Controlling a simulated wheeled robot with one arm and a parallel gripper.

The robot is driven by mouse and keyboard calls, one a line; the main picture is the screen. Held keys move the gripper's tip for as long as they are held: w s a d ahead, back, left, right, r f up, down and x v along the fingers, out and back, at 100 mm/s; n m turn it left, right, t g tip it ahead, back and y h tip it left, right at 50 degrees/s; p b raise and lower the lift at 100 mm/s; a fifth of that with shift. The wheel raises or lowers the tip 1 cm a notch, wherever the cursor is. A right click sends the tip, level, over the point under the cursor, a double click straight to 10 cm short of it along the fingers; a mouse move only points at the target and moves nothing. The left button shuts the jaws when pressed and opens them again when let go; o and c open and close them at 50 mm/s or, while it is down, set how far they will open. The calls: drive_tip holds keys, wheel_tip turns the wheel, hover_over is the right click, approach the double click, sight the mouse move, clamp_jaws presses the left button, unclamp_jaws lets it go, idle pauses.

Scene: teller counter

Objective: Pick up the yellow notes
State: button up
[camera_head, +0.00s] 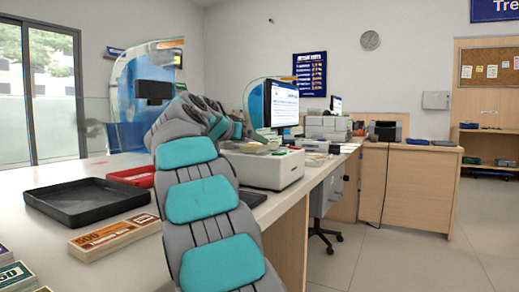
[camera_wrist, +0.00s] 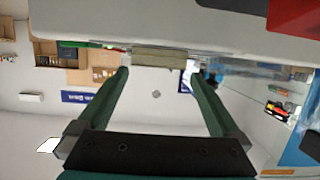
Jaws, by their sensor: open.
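In the wrist view, which is upside down, my gripper (camera_wrist: 157,72) is open, with two dark green fingers spread apart and nothing held between them. A pale beige stack (camera_wrist: 160,54), seen edge-on, lies just beyond the fingertips against a white surface. I cannot tell for sure that it is the yellow notes. In the head view, small yellowish and pale bundles (camera_head: 287,151) lie on a white machine (camera_head: 265,170) behind my arm. An orange-yellow bundle marked 500 (camera_head: 112,237) lies on the counter at the near left.
A black tray (camera_head: 50,203) sits on the white counter (camera_head: 35,245), with a red tray (camera_head: 148,181) behind it. More bundles (camera_head: 16,277) lie at the lower left corner. A monitor (camera_head: 283,104) stands behind the white machine. The floor at right is clear.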

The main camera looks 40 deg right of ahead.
sight(257, 144)
drive_tip(key=x, duration=0.5)
drive_tip(key=shift+s+d+f, duration=0.1)
drive_tip(key=shift+c, duration=0.2)
drive_tip(key=c, duration=1.5)
drive_tip(key=shift+o, duration=0.2)
drive_tip(key=shift+r, duration=0.2)
